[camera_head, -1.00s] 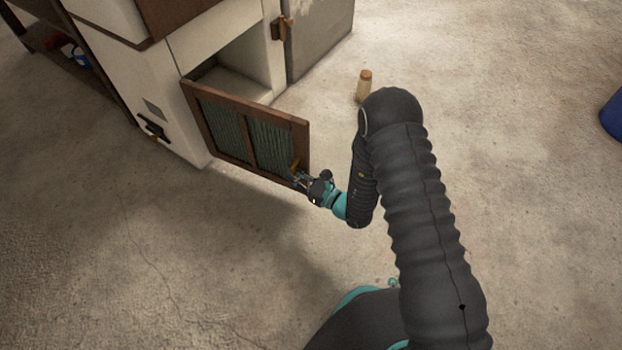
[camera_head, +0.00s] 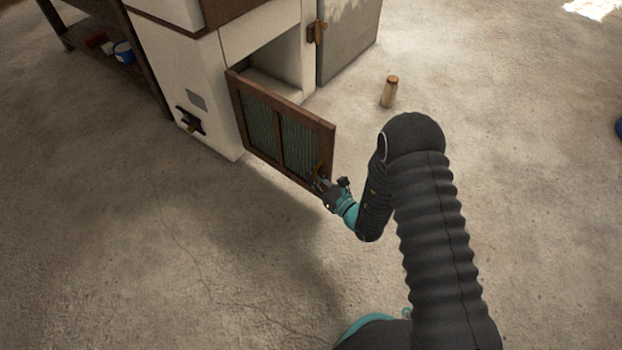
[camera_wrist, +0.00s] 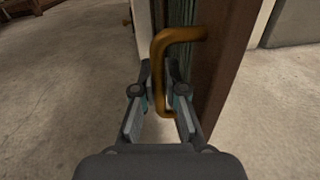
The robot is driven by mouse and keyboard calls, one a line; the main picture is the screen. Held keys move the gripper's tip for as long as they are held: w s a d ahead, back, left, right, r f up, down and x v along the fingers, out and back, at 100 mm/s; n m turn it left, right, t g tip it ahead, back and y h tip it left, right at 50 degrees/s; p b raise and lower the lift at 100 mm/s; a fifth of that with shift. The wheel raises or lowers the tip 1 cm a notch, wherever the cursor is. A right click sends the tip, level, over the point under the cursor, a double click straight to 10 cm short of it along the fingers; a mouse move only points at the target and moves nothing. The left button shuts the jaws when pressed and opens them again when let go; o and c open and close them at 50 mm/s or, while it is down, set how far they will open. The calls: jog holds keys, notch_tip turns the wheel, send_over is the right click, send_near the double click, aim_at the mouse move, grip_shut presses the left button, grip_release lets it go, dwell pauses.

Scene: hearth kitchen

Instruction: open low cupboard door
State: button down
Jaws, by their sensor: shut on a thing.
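The low cupboard door (camera_head: 263,139) is a brown wooden frame with green ribbed panels. It stands swung well out from the white cupboard, hinged at its left side, and the opening (camera_head: 278,70) behind it shows. The door's brass-coloured handle (camera_wrist: 158,75) is a bent bar near the door's free edge. My gripper (camera_wrist: 160,98) has its fingers on either side of the handle bar and is shut on it. In the head view my gripper (camera_head: 320,184) is at the lower right corner of the door, where the handle is small and partly hidden.
A pale bottle with a brown cap (camera_head: 389,92) stands on the floor right of the cupboard. A grey panel (camera_head: 347,38) stands beside the opening. A dark shelf (camera_head: 101,50) holding a blue-and-white container (camera_head: 123,51) is at upper left. The floor in front is clear.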

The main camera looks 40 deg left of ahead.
jog(key=shift+w+d+r, duration=0.1)
jog(key=shift+d, duration=0.05)
jog(key=c, duration=1.5)
grip_release()
jog(key=shift+w+d, duration=0.1)
jog(key=shift+d, duration=0.05)
jog(key=shift+d, duration=0.1)
jog(key=s+d, duration=0.2)
jog(key=d, duration=0.9)
jog(key=shift+s+d, duration=0.25)
